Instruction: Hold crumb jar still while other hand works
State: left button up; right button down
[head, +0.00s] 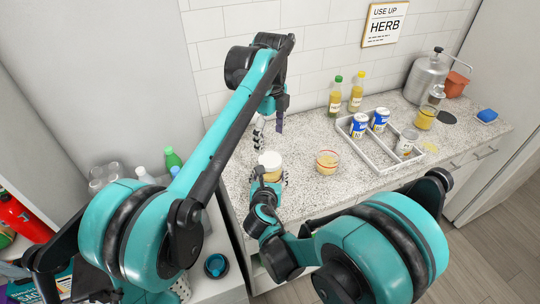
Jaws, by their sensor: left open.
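A jar with a pale lid (270,159) and a tan body, likely the crumb jar, stands at the counter's front left. My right gripper (269,179) is low at the jar's near side, with dark fingers at both sides of the body. Whether they press on it is too small to tell. My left gripper (269,126) is open above and behind the jar, fingers pointing down, apart from the lid. A small glass bowl (327,162) with tan contents and a red rim stands to the right of the jar.
A grey divided tray (378,152) holds blue-and-white cans (359,125) and a glass jar (406,142). Two bottles (335,96) stand by the wall. A metal canister (425,78) and a blue sponge (487,116) are farther right. Speckled counter between bowl and bottles is clear.

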aim_at(270, 159)
pick_arm(q)
jog(key=m, duration=0.6)
jog(key=shift+f+m, duration=0.1)
jog(key=shift+m, duration=0.2)
jog(key=shift+f, duration=3.95)
